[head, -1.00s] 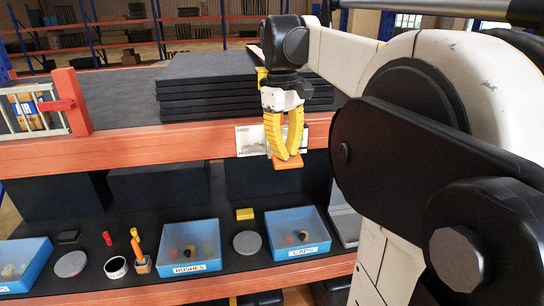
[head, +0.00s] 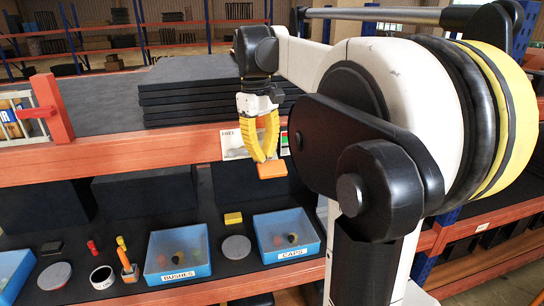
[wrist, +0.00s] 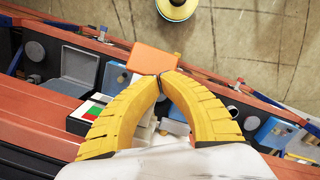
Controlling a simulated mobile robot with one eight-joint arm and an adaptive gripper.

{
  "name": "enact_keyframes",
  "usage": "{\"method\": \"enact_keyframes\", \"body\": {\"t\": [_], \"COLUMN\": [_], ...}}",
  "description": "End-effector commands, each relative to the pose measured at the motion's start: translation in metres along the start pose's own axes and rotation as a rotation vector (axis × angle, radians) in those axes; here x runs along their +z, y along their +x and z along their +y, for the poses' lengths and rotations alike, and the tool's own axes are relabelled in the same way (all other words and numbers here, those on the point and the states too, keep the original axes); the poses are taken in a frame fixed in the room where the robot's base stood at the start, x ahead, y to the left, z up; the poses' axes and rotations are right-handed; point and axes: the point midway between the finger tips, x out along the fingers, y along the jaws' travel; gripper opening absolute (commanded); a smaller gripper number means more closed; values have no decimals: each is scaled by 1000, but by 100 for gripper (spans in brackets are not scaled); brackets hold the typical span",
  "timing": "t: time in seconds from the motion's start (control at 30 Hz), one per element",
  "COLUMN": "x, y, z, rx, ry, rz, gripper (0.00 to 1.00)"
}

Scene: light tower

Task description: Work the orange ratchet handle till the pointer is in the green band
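The orange ratchet handle (head: 272,170) shows as a block-like grip at the front of the shelf unit, just below my fingertips. It also shows in the wrist view (wrist: 152,57). My gripper (head: 264,158) has its two yellow fingers drawn together at the tips, which meet in the wrist view (wrist: 162,76) against or very close to the handle's edge. I see nothing between the tips. A small panel with green, red and white patches (wrist: 91,112) sits left of the fingers; in the head view it is partly behind my arm and fingers. I cannot make out the pointer.
The orange shelf beam (head: 120,157) runs behind my gripper. The lower shelf holds the blue BUSHES bin (head: 180,276), the blue CAPS bin (head: 290,252), a yellow block (head: 233,218) and round discs. Dark slabs (head: 190,95) are stacked on the upper shelf.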

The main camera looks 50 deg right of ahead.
Motion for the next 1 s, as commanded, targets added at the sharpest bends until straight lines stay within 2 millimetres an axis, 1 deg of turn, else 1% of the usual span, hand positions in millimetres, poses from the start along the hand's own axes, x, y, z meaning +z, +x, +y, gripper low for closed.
{"method": "enact_keyframes", "body": {"t": [0.07,0.17,0.27,0.4,0.5,0.6,0.7,0.8,1.0], "x": [-1,-1,0,1,2,2,2,3,3], "y": [-3,-16,-36,-67,-87,-103,-114,-119,-120], "z": [0,0,0,0,0,0,0,0,0], "rx": [0,0,0,0,0,0,0,0,0], "ry": [-1,-1,-1,-1,0,0,0,0,0], "rz": [2,3,3,3,3,4,4,4,4], "gripper": [0,0,0,0,0,0,0,0,0]}}
